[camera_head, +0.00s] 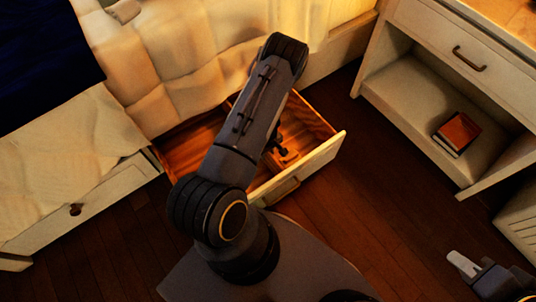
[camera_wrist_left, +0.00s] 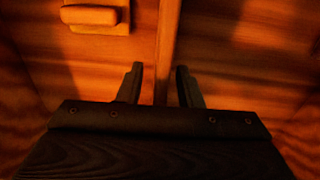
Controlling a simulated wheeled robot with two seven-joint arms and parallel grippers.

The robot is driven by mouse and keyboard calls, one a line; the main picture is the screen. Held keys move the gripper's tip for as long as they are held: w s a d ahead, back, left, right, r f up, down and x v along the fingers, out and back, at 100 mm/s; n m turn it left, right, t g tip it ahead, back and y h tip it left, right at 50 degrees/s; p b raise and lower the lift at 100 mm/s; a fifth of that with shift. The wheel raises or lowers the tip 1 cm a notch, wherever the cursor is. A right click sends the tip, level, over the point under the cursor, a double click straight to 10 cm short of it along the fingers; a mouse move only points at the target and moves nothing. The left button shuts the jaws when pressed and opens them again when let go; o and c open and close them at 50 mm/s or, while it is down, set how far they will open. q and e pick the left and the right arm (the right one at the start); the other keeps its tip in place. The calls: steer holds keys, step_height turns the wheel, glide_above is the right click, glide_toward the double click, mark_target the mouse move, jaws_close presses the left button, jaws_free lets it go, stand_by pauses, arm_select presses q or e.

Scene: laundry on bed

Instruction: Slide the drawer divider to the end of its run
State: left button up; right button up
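An open wooden drawer (camera_head: 322,165) sticks out from under the bed. In the left wrist view, the drawer divider (camera_wrist_left: 168,40) is a thin upright board running away from me between my left gripper's fingers. My left gripper (camera_wrist_left: 160,85) is open astride it, with a gap on the left and a narrower one on the right. In the head view my left arm reaches down into the drawer and hides most of the divider; the left gripper (camera_head: 272,145) shows only partly. My right gripper (camera_head: 468,266) is at the lower right, away from the drawer; its opening is unclear.
A small wooden block (camera_wrist_left: 95,17) lies left of the divider in the left wrist view. The bed (camera_head: 180,60) stands behind the drawer. A white nightstand (camera_head: 410,90) with a red book (camera_head: 457,132) is at the right. The dark floor (camera_head: 390,200) between is clear.

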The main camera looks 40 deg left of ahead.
arm_select(q)
steer(key=shift+f, duration=0.25)
steer(key=shift+c, duration=0.2)
jaws_close()
